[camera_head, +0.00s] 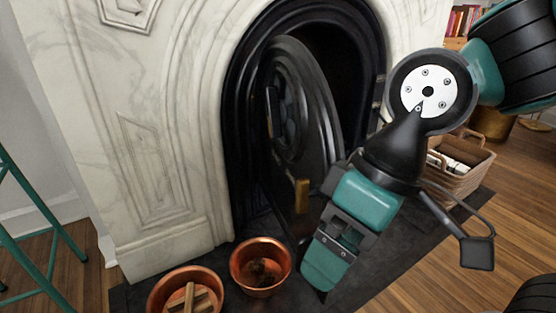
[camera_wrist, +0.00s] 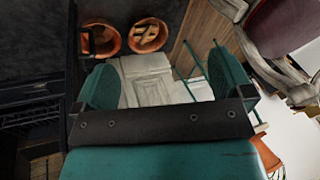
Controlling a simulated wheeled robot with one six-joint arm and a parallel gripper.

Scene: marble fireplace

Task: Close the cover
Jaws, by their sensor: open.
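The black arched cover (camera_head: 305,110) of the fireplace stands ajar in the head view, swung outward from the dark opening (camera_head: 345,60), with its left edge near the frame. A small brass-coloured handle (camera_head: 301,196) shows low on it. My gripper (camera_head: 322,268) is in front of the cover's lower right, pointing down, and partly hides its lower edge. In the wrist view my gripper (camera_wrist: 165,80) has two teal fingers spread wide with nothing between them. I cannot tell whether the gripper touches the cover.
Two copper pots, one with wood pieces (camera_head: 187,295) and one with dark contents (camera_head: 261,267), stand on the dark hearth (camera_head: 370,275) below the cover. A wicker basket (camera_head: 460,165) stands at right. A green stool (camera_head: 35,215) is at left. White marble (camera_head: 165,150) surrounds the opening.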

